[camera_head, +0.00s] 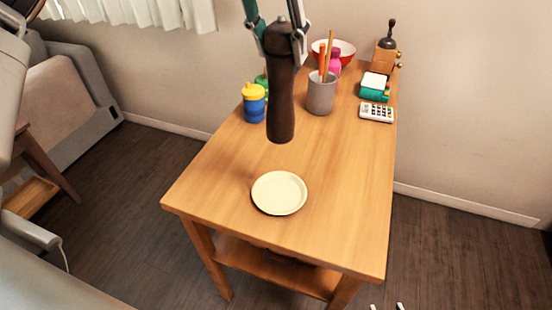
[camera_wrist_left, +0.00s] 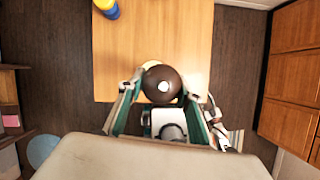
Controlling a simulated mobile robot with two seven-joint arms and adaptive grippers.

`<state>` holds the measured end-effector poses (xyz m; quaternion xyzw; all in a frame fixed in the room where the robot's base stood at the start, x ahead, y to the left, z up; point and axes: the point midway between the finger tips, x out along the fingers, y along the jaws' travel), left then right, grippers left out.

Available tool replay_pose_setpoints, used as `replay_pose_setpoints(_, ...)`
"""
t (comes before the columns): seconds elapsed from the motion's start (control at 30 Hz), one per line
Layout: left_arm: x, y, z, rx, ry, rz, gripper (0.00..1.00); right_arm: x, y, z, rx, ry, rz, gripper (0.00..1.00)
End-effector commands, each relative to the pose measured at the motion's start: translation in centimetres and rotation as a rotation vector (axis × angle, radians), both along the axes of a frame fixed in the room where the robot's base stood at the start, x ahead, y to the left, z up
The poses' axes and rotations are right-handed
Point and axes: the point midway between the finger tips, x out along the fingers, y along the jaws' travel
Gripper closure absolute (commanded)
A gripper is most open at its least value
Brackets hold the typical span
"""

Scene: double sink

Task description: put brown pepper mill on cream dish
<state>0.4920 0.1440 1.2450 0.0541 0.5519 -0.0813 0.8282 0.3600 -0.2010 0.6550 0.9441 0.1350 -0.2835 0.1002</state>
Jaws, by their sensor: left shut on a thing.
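The brown pepper mill (camera_head: 281,100) hangs upright in the head view, its lower end above the table and behind the plate in the picture. My left gripper (camera_head: 278,38) is shut on it near its top. In the left wrist view I look down on the mill's dark round top (camera_wrist_left: 160,82) between the fingers of my left gripper (camera_wrist_left: 160,88). The cream dish (camera_head: 279,193) lies flat and empty near the table's front edge. A sliver of the dish (camera_wrist_left: 151,64) shows past the mill. Two small tips of my right gripper (camera_head: 386,306) show apart at the bottom edge.
On the wooden table (camera_head: 340,180) stand a blue and yellow cup (camera_head: 254,104), a grey holder with sticks (camera_head: 321,94), a pink bottle (camera_head: 334,62), a red bowl (camera_head: 346,49), a calculator (camera_head: 377,113), a teal item (camera_head: 374,92) and a grinder (camera_head: 385,52). The table around the dish is clear.

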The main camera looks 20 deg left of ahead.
Motion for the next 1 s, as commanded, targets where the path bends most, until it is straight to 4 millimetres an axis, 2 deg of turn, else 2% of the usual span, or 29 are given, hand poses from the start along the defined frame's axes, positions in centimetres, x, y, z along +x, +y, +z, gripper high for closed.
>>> replay_pose_setpoints(0.1,-0.1,0.0,-3.0,0.001,0.007,-0.002,1.00,-0.1,0.0,-0.3,-0.001,0.002,0.000,0.60)
replay_pose_setpoints(0.5,-0.1,0.0,-12.4,0.000,0.005,0.000,1.00,-0.1,-0.1,-0.3,-0.003,0.002,0.001,0.60)
replay_pose_setpoints(0.63,0.0,0.0,-14.2,0.000,0.003,0.000,1.00,-0.1,-0.1,-0.3,-0.003,0.002,0.001,0.60)
replay_pose_setpoints(0.87,0.0,0.0,-15.7,-0.001,0.003,0.001,1.00,0.0,-0.1,-0.2,-0.002,0.001,0.001,0.60)
replay_pose_setpoints(1.0,-0.1,0.0,-17.5,0.000,0.004,0.000,1.00,0.0,-0.1,-0.1,-0.002,-0.001,0.000,0.60)
